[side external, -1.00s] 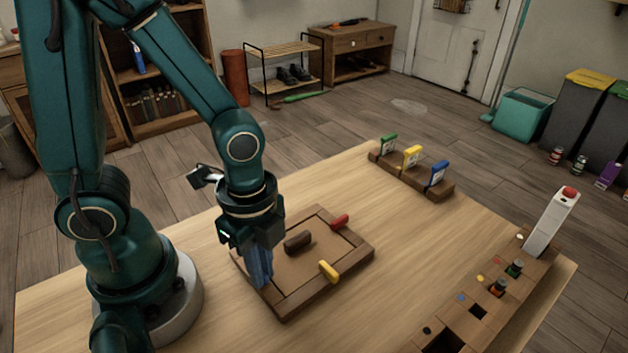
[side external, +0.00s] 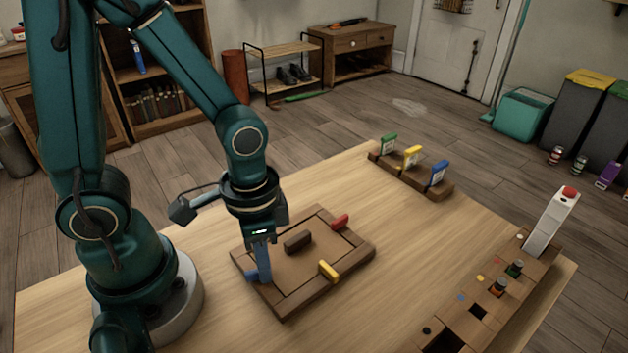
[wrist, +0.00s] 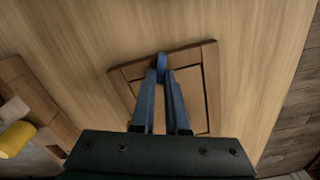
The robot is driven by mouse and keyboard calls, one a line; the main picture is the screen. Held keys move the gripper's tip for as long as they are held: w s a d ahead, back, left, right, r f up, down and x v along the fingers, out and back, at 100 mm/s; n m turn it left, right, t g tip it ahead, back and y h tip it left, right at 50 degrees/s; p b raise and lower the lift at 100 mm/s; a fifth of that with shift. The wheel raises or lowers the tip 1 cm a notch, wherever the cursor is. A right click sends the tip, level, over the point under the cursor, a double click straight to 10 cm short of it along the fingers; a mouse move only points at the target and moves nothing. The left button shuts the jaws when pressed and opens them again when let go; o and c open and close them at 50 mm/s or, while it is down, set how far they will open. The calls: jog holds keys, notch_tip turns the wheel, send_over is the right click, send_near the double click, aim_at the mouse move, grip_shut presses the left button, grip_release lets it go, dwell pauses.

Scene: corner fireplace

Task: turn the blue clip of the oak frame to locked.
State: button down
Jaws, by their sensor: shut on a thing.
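The oak frame (side external: 352,252) lies flat on the table around a brown back panel (side external: 300,268) with a dark raised handle (side external: 297,241). The blue clip (side external: 251,276) is at the frame's left side, partly hidden by my fingers. Its visible end points left, near the frame's outer edge. My gripper (side external: 264,278) points down and is shut on the blue clip. In the wrist view the blue clip (wrist: 162,62) shows between my fingertips (wrist: 162,76), over the frame's rim (wrist: 195,53). The clip's exact angle is hard to tell.
A yellow clip (side external: 328,270) and a red clip (side external: 340,221) are on the other sides of the frame. A rack with green, yellow and blue tags (side external: 412,176) stands at the back. A wooden block with holes (side external: 500,295) is at right. Bare table lies between.

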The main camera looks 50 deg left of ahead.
jog(key=shift+w+a+n, duration=0.1)
jog(key=shift+a+n, duration=0.05)
jog(key=shift+n, duration=1.95)
jog(key=c, duration=0.9)
grip_release()
jog(key=shift+r, duration=2.55)
